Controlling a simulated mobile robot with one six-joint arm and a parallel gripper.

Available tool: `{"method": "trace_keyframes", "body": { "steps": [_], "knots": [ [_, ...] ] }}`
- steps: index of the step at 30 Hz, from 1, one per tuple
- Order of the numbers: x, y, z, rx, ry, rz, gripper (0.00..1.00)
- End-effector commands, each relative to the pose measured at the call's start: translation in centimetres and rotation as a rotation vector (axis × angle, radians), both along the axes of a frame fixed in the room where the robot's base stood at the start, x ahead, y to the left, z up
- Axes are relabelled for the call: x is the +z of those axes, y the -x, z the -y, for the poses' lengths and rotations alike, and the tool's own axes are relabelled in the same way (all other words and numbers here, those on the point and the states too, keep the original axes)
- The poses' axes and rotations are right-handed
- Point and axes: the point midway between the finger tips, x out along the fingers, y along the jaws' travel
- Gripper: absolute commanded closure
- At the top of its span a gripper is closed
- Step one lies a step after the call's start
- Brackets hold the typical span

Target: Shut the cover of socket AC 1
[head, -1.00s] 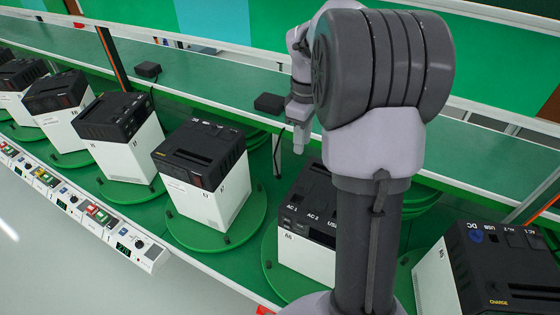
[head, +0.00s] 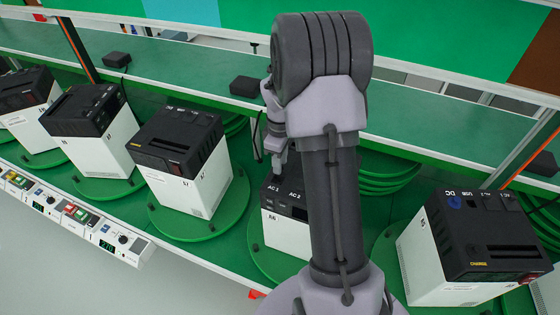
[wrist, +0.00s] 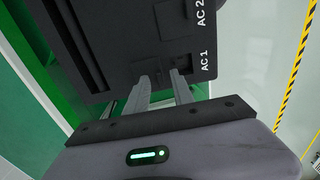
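The power station with sockets AC 1 and AC 2 (head: 285,236) stands on a green turntable, black top over a white body, partly behind my arm. In the wrist view its black top (wrist: 115,25) fills the upper middle. The AC 1 socket area (wrist: 176,52) lies beside its printed label, just beyond my fingertips. A small dark square piece (wrist: 145,67) shows there; I cannot tell whether it is the cover standing open. The AC 2 cover (wrist: 170,19) looks flat. My gripper (wrist: 160,76) is narrowly open and empty, fingers at the AC 1 side; contact is unclear. It also shows in the head view (head: 277,166).
Similar stations stand left (head: 182,165) and right (head: 470,250) on turntables. A control strip (head: 120,240) runs along the front left edge. A green shelf (head: 420,125) with small black boxes (head: 245,87) lies behind.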

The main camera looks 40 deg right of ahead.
Motion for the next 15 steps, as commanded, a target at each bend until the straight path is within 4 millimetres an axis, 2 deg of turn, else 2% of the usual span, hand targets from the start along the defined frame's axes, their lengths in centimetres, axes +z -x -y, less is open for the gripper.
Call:
{"method": "trace_keyframes", "body": {
  "steps": [1, 4, 5, 15],
  "knots": [
    [0.01, 0.00, 0.00, 0.000, 0.000, 0.000, 0.77],
    [0.02, 0.00, 0.00, 0.000, 0.000, 0.000, 0.96],
    [0.03, 0.00, 0.00, 0.000, 0.000, 0.000, 1.00],
    [0.05, -0.01, -0.01, 0.000, 0.000, 0.000, 1.00]
  ]
}}
